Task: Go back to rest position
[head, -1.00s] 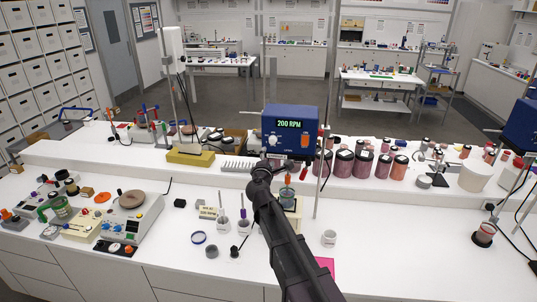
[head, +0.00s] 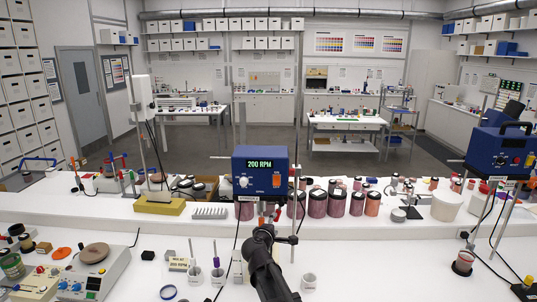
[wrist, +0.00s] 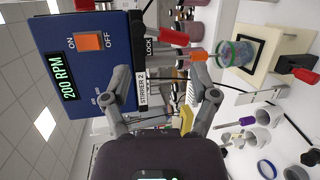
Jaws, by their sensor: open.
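My gripper (wrist: 163,82) is open, with its two fingers spread apart and nothing between them in the wrist view. In the head view my gripper (head: 263,232) is at the end of my arm, in front of and below the blue stirrer (head: 246,170); its fingers cannot be made out there. The wrist view shows the blue stirrer (wrist: 70,45) close up and sideways, with "200 RPM", an orange switch and a "STIRRER 2" label beyond the fingers. A glass beaker (wrist: 236,52) stands on a pale block to the right there.
Pigment jars (head: 337,204) line the raised shelf right of the stirrer. White cups (wrist: 240,137) holding tools stand on the bench in the wrist view. A metal stand rod (head: 297,200) rises right of my arm. A second blue stirrer (head: 500,150) is at the right.

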